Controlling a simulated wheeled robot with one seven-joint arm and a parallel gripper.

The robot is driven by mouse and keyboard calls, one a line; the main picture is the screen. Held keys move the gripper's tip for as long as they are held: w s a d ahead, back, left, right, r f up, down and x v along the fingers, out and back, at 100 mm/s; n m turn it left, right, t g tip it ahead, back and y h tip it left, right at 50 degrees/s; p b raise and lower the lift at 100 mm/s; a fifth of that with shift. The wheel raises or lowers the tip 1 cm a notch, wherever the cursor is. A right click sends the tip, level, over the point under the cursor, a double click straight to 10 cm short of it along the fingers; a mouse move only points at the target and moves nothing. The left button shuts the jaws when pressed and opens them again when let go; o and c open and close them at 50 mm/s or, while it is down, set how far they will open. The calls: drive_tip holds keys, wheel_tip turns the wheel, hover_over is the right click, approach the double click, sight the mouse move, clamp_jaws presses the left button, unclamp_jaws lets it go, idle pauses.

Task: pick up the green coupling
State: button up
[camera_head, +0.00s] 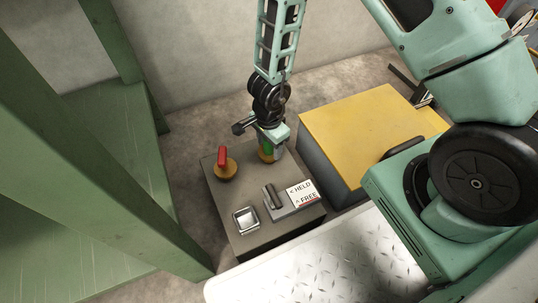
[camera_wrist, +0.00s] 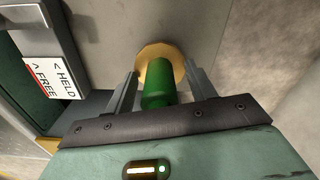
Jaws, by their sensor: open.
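The green coupling (camera_wrist: 158,82) stands on a round yellow-brass flange (camera_wrist: 160,52) in the wrist view. In the head view the green coupling (camera_head: 267,147) is a small green patch partly hidden by my gripper. My gripper (camera_wrist: 158,90) is open, with one grey finger on each side of the coupling. In the head view my gripper (camera_head: 270,145) points down at the back right of the grey box top (camera_head: 225,208). I cannot tell whether the fingers touch the coupling.
On the grey box are a red handle on a brass base (camera_head: 224,165), a lever beside a HELD/FREE sign (camera_head: 302,193), and a square metal cup (camera_head: 246,219). A yellow-topped block (camera_head: 350,130) stands to the right. Green posts (camera_head: 90,150) stand left.

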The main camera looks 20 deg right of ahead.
clamp_jaws()
drive_tip(key=shift+r, duration=0.15)
